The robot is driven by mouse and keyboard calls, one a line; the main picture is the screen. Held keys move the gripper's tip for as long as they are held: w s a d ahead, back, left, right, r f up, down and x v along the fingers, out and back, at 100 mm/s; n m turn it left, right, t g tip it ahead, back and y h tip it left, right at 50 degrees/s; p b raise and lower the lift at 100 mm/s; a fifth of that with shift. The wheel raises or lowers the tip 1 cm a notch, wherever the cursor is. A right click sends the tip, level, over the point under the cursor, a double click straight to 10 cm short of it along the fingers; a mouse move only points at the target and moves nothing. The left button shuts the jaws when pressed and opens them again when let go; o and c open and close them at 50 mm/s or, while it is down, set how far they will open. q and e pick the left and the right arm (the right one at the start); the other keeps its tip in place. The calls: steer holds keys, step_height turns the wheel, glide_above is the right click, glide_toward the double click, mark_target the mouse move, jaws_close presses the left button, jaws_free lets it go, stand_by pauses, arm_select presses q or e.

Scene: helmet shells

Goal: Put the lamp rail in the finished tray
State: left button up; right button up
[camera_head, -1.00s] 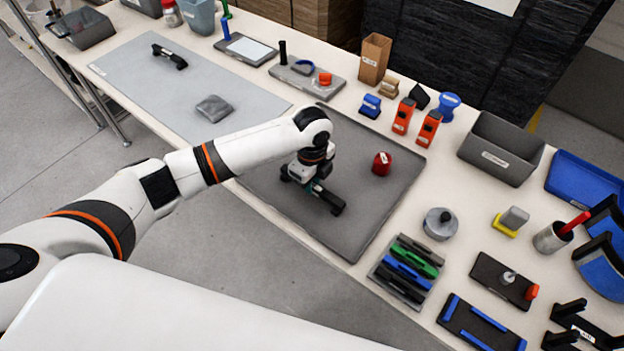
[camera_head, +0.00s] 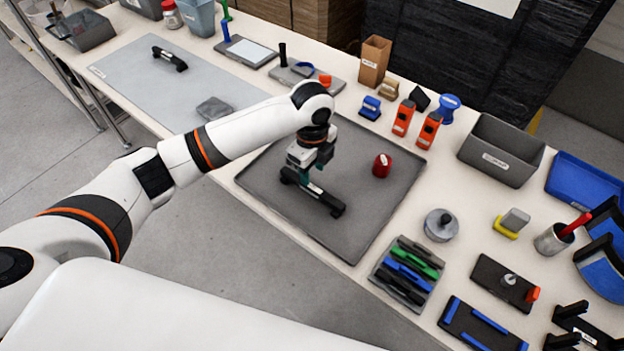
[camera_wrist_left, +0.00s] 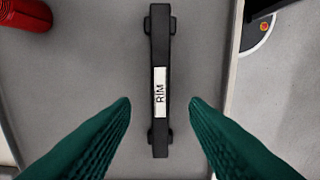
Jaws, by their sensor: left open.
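A black bar with a foot at each end (camera_head: 328,201) lies on the dark grey tray-like surface (camera_head: 340,235). In the left wrist view the bar (camera_wrist_left: 160,45) runs up and down the picture, with a white label that seems to read "RIM". My left gripper (camera_head: 307,180) is above the bar, over its left part. Its green fingers (camera_wrist_left: 160,104) are open, one on each side of the bar and apart from it. A similar black bar (camera_head: 170,58) lies on the light grey mat. No readable label shows which thing is the finished tray.
A red piece (camera_head: 381,165) stands right of the bar. A grey bin (camera_head: 503,146) and a blue tray (camera_head: 585,180) are at the right. A holder with coloured bars (camera_head: 406,272) and a round grey part (camera_head: 440,225) sit nearby. A grey block (camera_head: 214,107) lies on the light mat.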

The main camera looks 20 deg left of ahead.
mark_target(312, 186)
arm_select(q)
step_height(312, 186, up, 6)
stand_by(0.6)
